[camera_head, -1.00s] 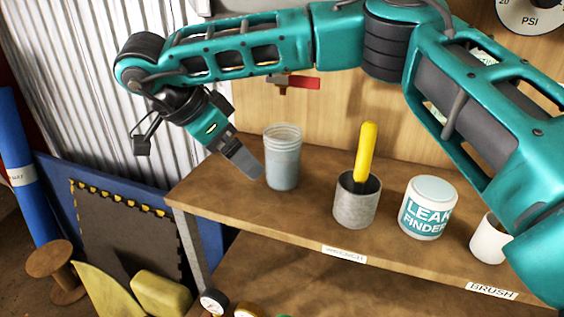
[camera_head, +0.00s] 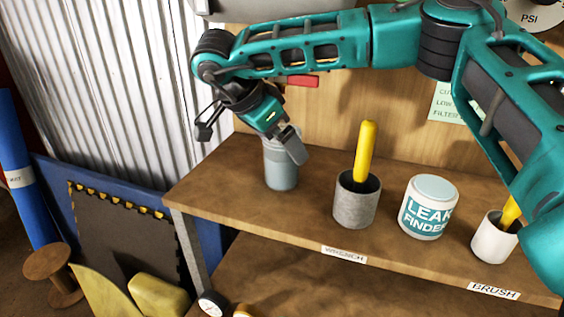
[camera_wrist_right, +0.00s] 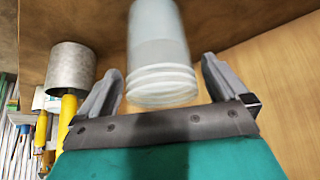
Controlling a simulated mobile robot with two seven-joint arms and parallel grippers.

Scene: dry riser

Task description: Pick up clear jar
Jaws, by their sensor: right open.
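The clear jar (camera_head: 282,172) stands upright on the wooden shelf, holding something grey-blue. My right gripper (camera_head: 288,146) is at its upper part, covering much of its rim in the head view. In the right wrist view the jar (camera_wrist_right: 160,45), with its ridged neck, lies between the two spread fingers of my right gripper (camera_wrist_right: 162,65). Gaps show on both sides there, so the fingers are open and hold nothing. My left gripper is not in view.
A grey cup (camera_head: 356,208) with a yellow handle stands right of the jar. A leak finder tub (camera_head: 428,222) and a white brush cup (camera_head: 492,244) stand farther right on the shelf (camera_head: 225,195). A red valve handle (camera_head: 302,81) is on the wall behind.

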